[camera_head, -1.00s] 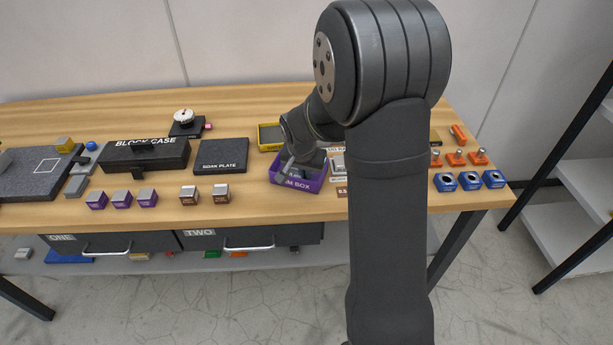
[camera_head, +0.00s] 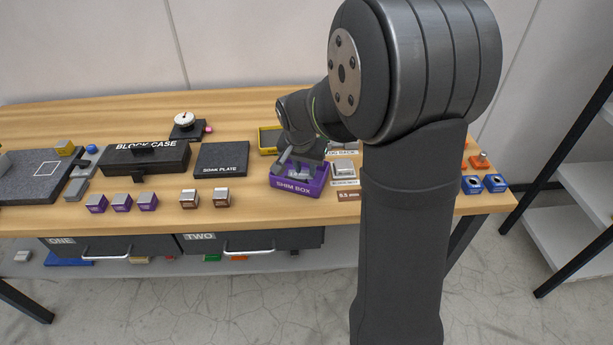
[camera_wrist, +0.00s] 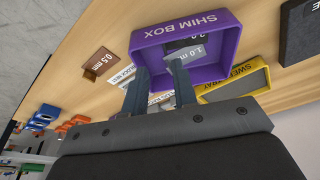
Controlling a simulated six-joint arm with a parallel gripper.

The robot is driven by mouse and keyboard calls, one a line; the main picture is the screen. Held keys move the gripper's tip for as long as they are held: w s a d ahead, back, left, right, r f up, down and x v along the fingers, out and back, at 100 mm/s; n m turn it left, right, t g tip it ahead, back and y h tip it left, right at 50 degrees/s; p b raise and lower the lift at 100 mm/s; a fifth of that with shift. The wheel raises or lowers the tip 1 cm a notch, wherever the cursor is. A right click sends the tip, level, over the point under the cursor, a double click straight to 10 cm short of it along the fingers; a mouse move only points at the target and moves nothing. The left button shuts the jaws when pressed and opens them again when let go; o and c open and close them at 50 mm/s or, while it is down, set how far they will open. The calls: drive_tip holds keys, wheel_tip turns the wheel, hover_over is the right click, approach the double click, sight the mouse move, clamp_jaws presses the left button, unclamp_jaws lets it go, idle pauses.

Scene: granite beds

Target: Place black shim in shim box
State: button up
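The purple shim box (camera_head: 299,189) stands near the front of the bench, and its open top faces me in the wrist view (camera_wrist: 150,54). Inside lie a grey plate marked 1.0 mm (camera_wrist: 186,52) and a darker plate (camera_wrist: 205,39) whose marking seems to read 2.0. I cannot tell for sure which is the black shim. My gripper (camera_wrist: 161,83) is open, with nothing seen between its fingers, which overlap the box's near side in the wrist view. In the head view my gripper (camera_head: 297,160) is at the box's back edge; its tips are hard to make out.
A yellow bin (camera_wrist: 243,83) stands behind the box. A soak plate (camera_head: 221,160) and block case (camera_head: 146,156) are left.

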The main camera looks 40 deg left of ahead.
drive_tip(key=v, duration=0.5)
